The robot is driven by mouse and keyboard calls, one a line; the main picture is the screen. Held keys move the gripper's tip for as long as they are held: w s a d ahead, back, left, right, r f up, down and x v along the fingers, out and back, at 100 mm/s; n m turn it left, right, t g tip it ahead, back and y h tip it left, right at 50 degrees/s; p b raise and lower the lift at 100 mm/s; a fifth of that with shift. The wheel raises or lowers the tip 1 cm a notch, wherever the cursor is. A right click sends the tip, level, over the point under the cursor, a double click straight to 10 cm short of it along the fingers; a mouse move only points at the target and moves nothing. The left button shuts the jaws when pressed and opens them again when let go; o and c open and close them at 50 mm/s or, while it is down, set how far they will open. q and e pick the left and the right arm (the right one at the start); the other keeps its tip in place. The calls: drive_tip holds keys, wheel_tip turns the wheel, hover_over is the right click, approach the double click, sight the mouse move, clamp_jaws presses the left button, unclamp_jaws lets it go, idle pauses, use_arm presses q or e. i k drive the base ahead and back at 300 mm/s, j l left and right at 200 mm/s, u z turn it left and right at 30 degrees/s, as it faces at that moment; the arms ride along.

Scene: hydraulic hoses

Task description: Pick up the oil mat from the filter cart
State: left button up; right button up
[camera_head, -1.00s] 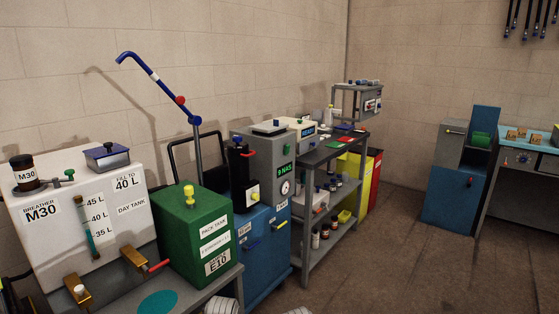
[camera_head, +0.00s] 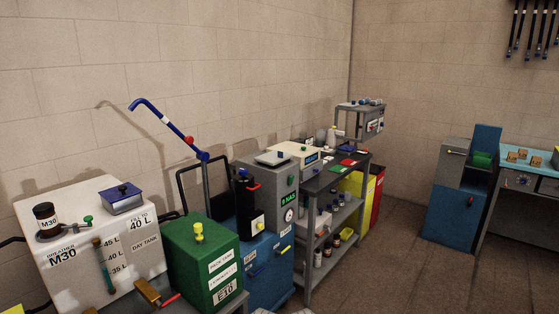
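The likely filter cart is a blue cart (camera_head: 268,272) with a black handle frame, a black cylinder and a grey upright box (camera_head: 272,184) with a green "9 NAS" display. It stands left of centre against the wall. A flat pale grey piece (camera_head: 270,158) lies on top of the grey box; I cannot tell whether it is the oil mat. No other mat shows clearly on the cart. Neither gripper is in view.
A green pack tank (camera_head: 205,262) and a white day tank (camera_head: 95,245) stand left of the cart. A grey shelf bench (camera_head: 325,180) stands right of it. A blue cabinet (camera_head: 455,210) is farther right. The floor (camera_head: 400,275) between is clear.

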sight(274, 158)
drive_tip(key=i+l, duration=0.15)
drive_tip(key=i, duration=0.35)
drive_tip(key=i+l+u, duration=0.15)
drive_tip(key=i, duration=0.4)
drive_tip(key=i+l, duration=0.3)
drive_tip(key=i, duration=0.2)
drive_tip(key=j+u, duration=0.05)
